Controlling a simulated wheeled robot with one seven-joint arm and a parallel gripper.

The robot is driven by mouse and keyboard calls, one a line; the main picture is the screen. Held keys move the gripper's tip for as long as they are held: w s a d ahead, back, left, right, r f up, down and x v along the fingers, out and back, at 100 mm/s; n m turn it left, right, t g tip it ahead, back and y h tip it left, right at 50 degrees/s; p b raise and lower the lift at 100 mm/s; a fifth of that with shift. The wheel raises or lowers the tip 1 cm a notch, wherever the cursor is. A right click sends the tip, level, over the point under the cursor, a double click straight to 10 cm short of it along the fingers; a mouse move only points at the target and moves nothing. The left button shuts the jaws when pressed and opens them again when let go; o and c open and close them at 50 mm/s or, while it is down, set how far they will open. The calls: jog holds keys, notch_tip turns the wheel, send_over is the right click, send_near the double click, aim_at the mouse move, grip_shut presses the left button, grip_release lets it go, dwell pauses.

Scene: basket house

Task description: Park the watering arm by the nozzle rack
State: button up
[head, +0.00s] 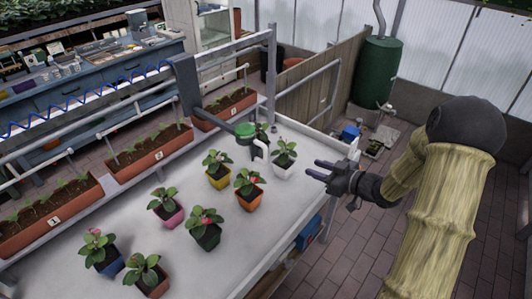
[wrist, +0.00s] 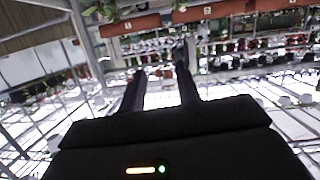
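What looks like the watering arm (head: 216,118) is a dark grey arm on a rail carriage (head: 185,88), ending in a green cap (head: 245,130) and a white bent spout (head: 261,148). It hangs over the far part of the white bench, among the potted plants. I cannot pick out the nozzle rack for certain. My gripper (head: 313,168) is at the bench's right edge, right of the white-potted plant and apart from the watering arm. In the wrist view my gripper (wrist: 160,72) shows two separated fingers with nothing between them.
Several potted plants stand on the white bench (head: 120,215); the nearest to my gripper is in a white pot (head: 283,168). Numbered planters (head: 150,150) line the left side. A metal post (head: 271,75) and wooden fence (head: 318,92) stand behind. The brick floor (head: 340,240) is open at right.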

aim_at(266, 160)
jog(key=s+n+y, duration=0.1)
jog(key=y, duration=0.1)
jog(key=s+r+n+g+y, duration=0.1)
jog(key=s+y, duration=0.1)
jog(key=shift+g, duration=0.3)
jog(key=shift+a, duration=0.15)
jog(key=p+x, duration=0.1)
jog(key=x, duration=0.4)
jog(key=p+x, duration=0.2)
jog(key=x, duration=0.4)
jog(key=p+x, duration=0.2)
jog(key=x, duration=0.4)
jog(key=shift+s+a+r, duration=0.1)
jog(key=shift+a+r, duration=0.1)
jog(key=shift+r, duration=0.15)
grip_shut()
